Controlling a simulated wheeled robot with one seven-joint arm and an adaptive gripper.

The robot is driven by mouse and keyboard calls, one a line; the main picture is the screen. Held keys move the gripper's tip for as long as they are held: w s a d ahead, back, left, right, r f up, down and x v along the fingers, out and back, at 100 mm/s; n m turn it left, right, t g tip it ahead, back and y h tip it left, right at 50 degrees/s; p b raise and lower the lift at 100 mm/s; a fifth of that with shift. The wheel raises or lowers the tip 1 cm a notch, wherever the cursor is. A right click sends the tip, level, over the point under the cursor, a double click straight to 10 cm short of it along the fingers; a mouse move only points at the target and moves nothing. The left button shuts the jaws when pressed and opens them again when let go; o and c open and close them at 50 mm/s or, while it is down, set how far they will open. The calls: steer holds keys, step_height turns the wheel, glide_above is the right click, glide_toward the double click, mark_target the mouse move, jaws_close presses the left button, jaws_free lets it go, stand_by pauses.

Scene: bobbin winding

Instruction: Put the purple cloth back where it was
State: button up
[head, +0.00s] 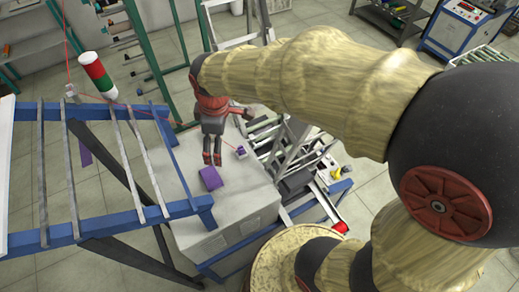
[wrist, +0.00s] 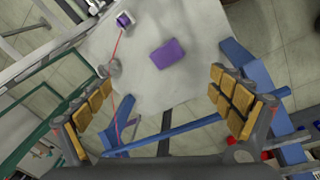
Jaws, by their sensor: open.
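The purple cloth (head: 210,178) lies as a flat folded rectangle on the pale grey top of a large block (head: 225,212). In the wrist view the cloth (wrist: 168,54) lies beyond the fingertips, near the middle, with bare surface around it. My gripper (head: 212,161) points down above the block, close to the cloth in the head view. In the wrist view its padded fingers (wrist: 163,102) are wide apart with nothing between them. The exact height above the cloth is hard to tell.
A small white piece with purple on it (head: 241,151) stands near the cloth. A thin red thread (wrist: 117,52) runs across the wrist view. A blue-railed rack (head: 110,225) stands at left, with a red, white and green cone (head: 97,75) behind it. Rollers (head: 285,135) stand right.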

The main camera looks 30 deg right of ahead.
steer(key=s+d+r+m+t, duration=0.1)
steer(key=s+d+r+m, duration=0.1)
steer(key=s+r+m, duration=0.3)
steer(key=s+d+r+m+t, duration=0.2)
steer(key=s+r+m, duration=0.3)
steer(key=s, duration=0.5)
steer(key=shift+d+m+t, duration=0.3)
steer(key=shift+d+m, duration=0.4)
steer(key=shift+d, duration=0.1)
steer(key=shift+s, duration=0.1)
